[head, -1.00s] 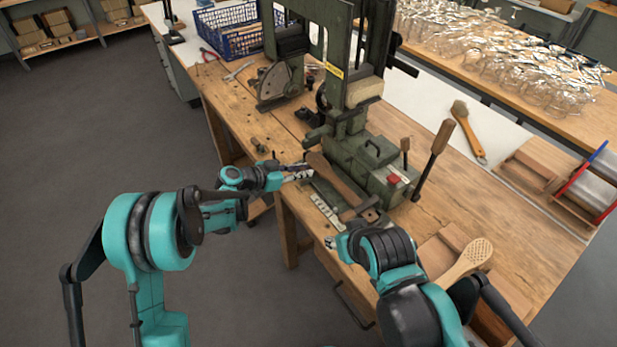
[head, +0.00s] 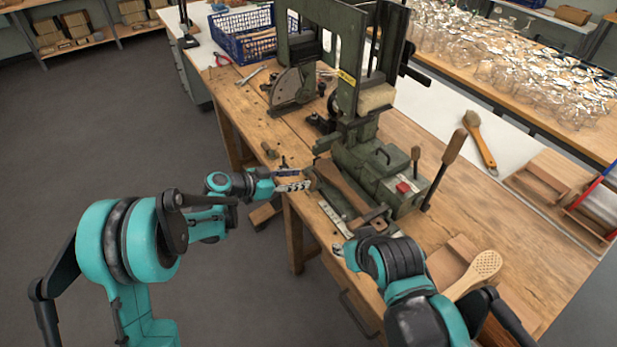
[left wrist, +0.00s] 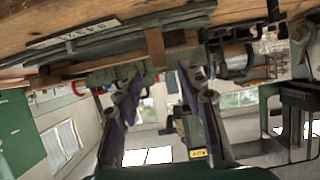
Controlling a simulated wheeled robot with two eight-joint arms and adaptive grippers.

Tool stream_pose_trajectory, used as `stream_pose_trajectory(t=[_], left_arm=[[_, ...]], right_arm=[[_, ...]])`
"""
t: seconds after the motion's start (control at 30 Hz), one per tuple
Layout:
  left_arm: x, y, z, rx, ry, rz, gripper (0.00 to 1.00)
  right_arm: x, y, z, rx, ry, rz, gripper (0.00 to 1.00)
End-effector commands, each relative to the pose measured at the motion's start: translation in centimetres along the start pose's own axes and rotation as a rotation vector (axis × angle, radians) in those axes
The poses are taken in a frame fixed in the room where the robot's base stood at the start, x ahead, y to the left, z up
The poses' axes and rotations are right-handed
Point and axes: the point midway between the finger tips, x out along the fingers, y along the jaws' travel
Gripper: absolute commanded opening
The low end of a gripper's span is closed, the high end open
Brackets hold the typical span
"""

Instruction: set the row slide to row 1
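The green tufting machine (head: 372,170) stands on the bench. A long wooden brush back (head: 343,187) lies at its front on the slide assembly, beside a pale marked scale strip (head: 333,218). The strip also shows in the left wrist view (left wrist: 75,35), where its marks are too small to read. My left gripper (head: 308,179) is just left of the brush back's far end. In the left wrist view, its two fingers (left wrist: 163,80) are spread with nothing clearly between them. My right gripper (head: 338,249) is at the bench's front edge, mostly hidden by its own wrist.
A lever with a wooden handle (head: 445,168) rises right of the machine. A perforated wooden paddle (head: 478,272) and wooden blocks lie at the right front. A blue crate (head: 240,38) is at the back left.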

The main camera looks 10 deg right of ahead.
Motion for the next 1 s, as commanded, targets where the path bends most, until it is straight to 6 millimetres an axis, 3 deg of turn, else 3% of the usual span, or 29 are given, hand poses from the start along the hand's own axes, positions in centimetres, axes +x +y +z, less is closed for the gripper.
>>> stream_pose_trajectory(t=[0.1, 0.3, 1.0], left_arm=[[-2.7, -0.1, 0.0, -0.001, 0.000, -0.003, 0.40], [-5.4, 0.0, 0.0, 0.000, 0.001, 0.000, 0.40], [-6.5, 0.2, -0.2, -0.016, -0.016, -0.007, 0.40]], right_arm=[[0.0, 0.0, 0.0, 0.000, 0.000, 0.000, 0.40], [0.0, 0.0, 0.0, 0.000, 0.000, 0.000, 0.40], [0.0, 0.0, 0.0, 0.000, 0.000, 0.000, 0.40]])
